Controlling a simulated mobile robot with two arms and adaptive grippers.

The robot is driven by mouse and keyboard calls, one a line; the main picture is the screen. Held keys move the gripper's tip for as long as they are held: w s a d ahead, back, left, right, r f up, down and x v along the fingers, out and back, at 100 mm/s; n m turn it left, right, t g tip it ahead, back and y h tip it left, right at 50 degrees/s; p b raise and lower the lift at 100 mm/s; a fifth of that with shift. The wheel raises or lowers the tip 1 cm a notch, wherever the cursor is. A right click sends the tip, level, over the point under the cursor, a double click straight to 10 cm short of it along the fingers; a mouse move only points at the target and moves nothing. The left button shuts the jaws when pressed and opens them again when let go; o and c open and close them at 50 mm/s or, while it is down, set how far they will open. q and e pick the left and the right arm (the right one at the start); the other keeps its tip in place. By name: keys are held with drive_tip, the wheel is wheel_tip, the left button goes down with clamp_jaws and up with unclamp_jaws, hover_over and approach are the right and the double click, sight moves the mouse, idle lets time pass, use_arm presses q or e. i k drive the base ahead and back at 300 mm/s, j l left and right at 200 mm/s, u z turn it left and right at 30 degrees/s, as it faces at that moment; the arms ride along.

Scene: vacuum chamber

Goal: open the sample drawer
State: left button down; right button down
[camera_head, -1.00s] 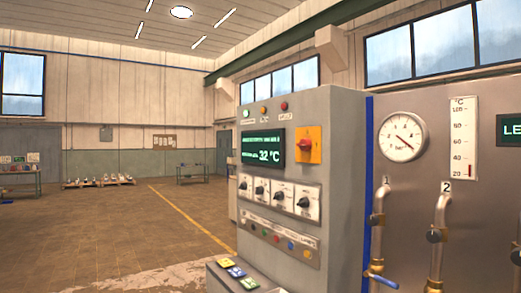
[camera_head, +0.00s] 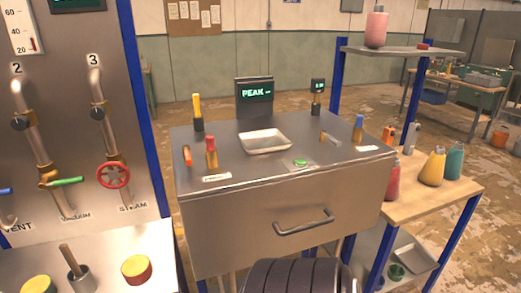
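A steel bench (camera_head: 225,140) stands in the middle of the view. Its broad front panel (camera_head: 235,235) looks like a drawer front and sits flush under the top edge, so it appears shut. A curved metal handle (camera_head: 303,222) runs across the right half of this front. Small labels on the bench top are too small to read. Neither of my grippers is in view. A dark ribbed rounded shape at the bottom edge hides part of the space below the front.
A shallow tray (camera_head: 265,142), a PEAK display (camera_head: 254,91) and several coloured-handled tools stand on the bench. A wooden side table (camera_head: 430,205) with bottles is at the right. A pipe panel (camera_head: 110,110) with a red valve wheel (camera_head: 113,174) is at the left.

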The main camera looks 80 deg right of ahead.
sight(228, 231)
drive_tip(key=z, duration=2.75)
